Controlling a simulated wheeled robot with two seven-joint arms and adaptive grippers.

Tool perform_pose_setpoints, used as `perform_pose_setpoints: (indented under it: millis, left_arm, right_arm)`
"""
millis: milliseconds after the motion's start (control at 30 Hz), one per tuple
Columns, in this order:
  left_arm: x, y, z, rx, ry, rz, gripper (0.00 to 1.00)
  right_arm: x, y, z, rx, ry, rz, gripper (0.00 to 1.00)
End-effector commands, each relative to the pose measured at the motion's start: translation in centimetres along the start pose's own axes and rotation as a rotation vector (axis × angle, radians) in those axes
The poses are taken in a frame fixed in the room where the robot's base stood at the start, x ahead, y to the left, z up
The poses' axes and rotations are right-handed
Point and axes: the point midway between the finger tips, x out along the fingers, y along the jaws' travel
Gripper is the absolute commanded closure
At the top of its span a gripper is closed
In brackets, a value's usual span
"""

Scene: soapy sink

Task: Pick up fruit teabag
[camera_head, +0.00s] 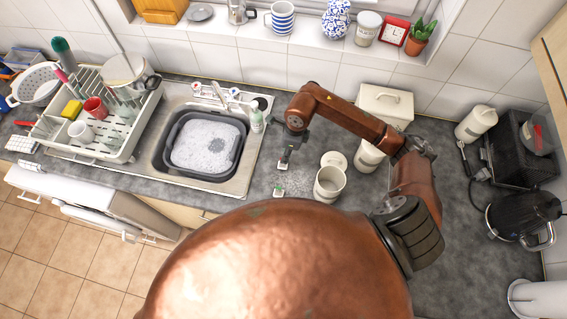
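A small whitish item with a green patch (279,190), probably the fruit teabag, lies on the grey counter to the right of the sink, near the front edge. It is too small to read any label. My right gripper (283,167) reaches in from the right and points down just above and behind this item. A gap seems to show between them. Its fingers are too small and dark to tell whether they are open. My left gripper is not in view.
An open white canister (330,184) stands right of the item, with a round lid (333,160) behind it. Another canister (368,157) and a bread box (386,104) stand farther back. The sink basin (241,158) with soapy water is to the left.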

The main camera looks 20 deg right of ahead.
Motion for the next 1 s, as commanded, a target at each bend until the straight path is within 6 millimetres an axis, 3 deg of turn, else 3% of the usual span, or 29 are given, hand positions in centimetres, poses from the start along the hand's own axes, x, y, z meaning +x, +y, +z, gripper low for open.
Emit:
perform_pose_setpoints:
  millis: [400,667,1000]
  left_arm:
    - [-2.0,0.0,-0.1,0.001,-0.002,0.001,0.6]
    - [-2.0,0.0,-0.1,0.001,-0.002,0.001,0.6]
    - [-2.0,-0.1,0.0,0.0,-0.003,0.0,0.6]
  right_arm:
    - [5.0,0.2,0.4,-0.002,-0.001,0.001,0.72]
    - [5.5,0.2,0.3,-0.003,0.0,0.0,0.72]
    - [5.5,0.1,0.3,-0.004,0.0,-0.001,0.94]
